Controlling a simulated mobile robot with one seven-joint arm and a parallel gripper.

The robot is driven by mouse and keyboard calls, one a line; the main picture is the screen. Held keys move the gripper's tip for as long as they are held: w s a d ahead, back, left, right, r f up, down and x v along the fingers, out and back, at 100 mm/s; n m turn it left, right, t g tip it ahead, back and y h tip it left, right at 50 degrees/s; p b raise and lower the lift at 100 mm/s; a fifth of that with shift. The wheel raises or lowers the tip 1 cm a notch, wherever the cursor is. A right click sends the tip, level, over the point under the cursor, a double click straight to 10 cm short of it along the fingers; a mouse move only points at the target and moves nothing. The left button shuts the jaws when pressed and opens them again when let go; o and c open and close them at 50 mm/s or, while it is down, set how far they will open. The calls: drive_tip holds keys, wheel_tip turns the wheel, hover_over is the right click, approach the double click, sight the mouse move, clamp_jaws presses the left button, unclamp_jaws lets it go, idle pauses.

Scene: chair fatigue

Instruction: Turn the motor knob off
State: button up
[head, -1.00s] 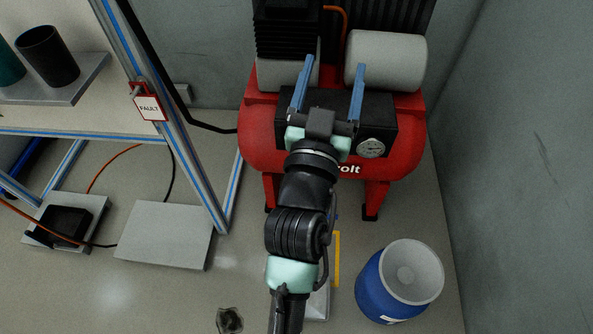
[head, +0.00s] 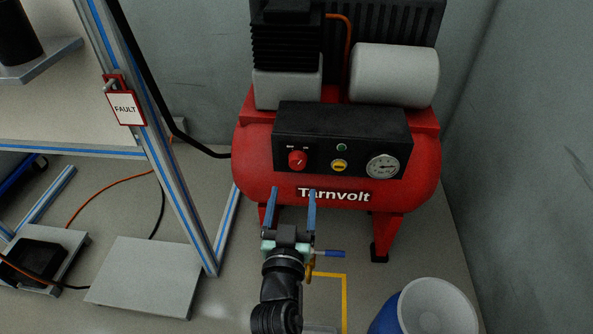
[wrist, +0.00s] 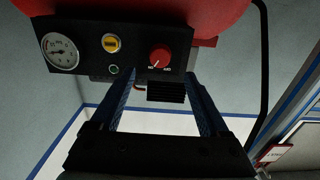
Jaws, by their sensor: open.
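The red motor knob (head: 297,159) sits on the left part of the black control panel (head: 341,124) on the front of the red compressor. In the wrist view the knob (wrist: 160,57) shows upside down, near the top middle, ahead of and between the lines of the fingers. Its pointer mark is small, and I cannot read its setting surely. My gripper (head: 292,192) has blue fingers spread apart with nothing between them. It is in front of and below the panel, apart from the knob. The fingers also show in the wrist view (wrist: 166,82).
A yellow button (head: 339,166), a green light (head: 341,147) and a gauge (head: 382,167) share the panel. A blue drum (head: 386,321) stands at the lower right. A frame with a FAULT tag (head: 125,108) stands at the left.

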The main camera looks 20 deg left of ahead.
sight(298, 166)
drive_tip(key=b+x, duration=0.1)
drive_tip(key=x, duration=0.7)
drive_tip(key=shift+w, duration=0.1)
clamp_jaws()
drive_tip(key=shift+n, duration=0.3)
drive_tip(key=n, duration=0.5)
drive_tip(key=shift+d+n, duration=0.1)
drive_tip(key=shift+n, duration=0.2)
drive_tip(key=n, duration=0.5)
drive_tip(key=shift+n+p, duration=0.3)
drive_tip(key=shift+n, duration=0.1)
idle(0.4)
